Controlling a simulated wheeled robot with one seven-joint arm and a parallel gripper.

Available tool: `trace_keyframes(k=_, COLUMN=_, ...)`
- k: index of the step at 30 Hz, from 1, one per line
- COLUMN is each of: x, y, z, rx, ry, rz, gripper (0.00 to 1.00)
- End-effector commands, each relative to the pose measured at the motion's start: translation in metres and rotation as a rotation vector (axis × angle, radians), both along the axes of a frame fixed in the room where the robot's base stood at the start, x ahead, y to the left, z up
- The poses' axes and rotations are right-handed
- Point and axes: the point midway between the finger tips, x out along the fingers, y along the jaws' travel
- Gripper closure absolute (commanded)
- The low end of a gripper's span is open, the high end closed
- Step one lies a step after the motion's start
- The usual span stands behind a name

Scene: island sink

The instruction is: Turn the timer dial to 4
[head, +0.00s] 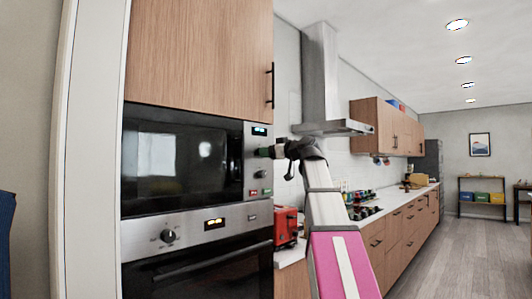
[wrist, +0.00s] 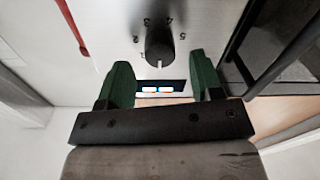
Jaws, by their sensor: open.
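The microwave (head: 175,165) is built into a wooden cabinet in the head view. Its timer dial (wrist: 159,42) is a dark round knob on a pale panel in the wrist view, with the numbers 1 to 5 around its upper side. A white mark on the dial points straight down in that picture, away from the 4 at the upper right. My gripper (wrist: 160,60) is open, its green fingers on either side below the dial with gaps to it.
Below the microwave is an oven (head: 205,270) with its own knob (head: 168,236) and display. A red appliance (head: 286,227) stands on the counter to the right. A lit display (wrist: 160,89) shows between my fingers in the wrist view. Open floor lies at the right.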

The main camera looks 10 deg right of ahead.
Motion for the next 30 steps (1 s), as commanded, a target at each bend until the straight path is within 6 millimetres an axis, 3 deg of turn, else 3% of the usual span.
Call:
trace_keyframes(k=6, x=0.0138, y=0.0111, z=0.0005, rx=0.000, ry=0.000, rz=0.001, gripper=0.40)
trace_keyframes(k=15, x=0.0150, y=0.0121, z=0.0001, rx=0.000, ry=0.000, rz=0.000, gripper=0.40)
trace_keyframes(k=16, x=0.0150, y=0.0121, z=0.0001, rx=0.000, ry=0.000, rz=0.000, gripper=0.44)
trace_keyframes(k=20, x=0.0150, y=0.0120, z=0.0001, rx=0.000, ry=0.000, rz=0.000, gripper=0.86)
trace_keyframes(k=21, x=0.0149, y=0.0121, z=0.0001, rx=0.000, ry=0.000, rz=0.000, gripper=0.90)
trace_keyframes(k=30, x=0.0149, y=0.0120, z=-0.0001, rx=0.019, ry=0.014, rz=0.000, gripper=0.90)
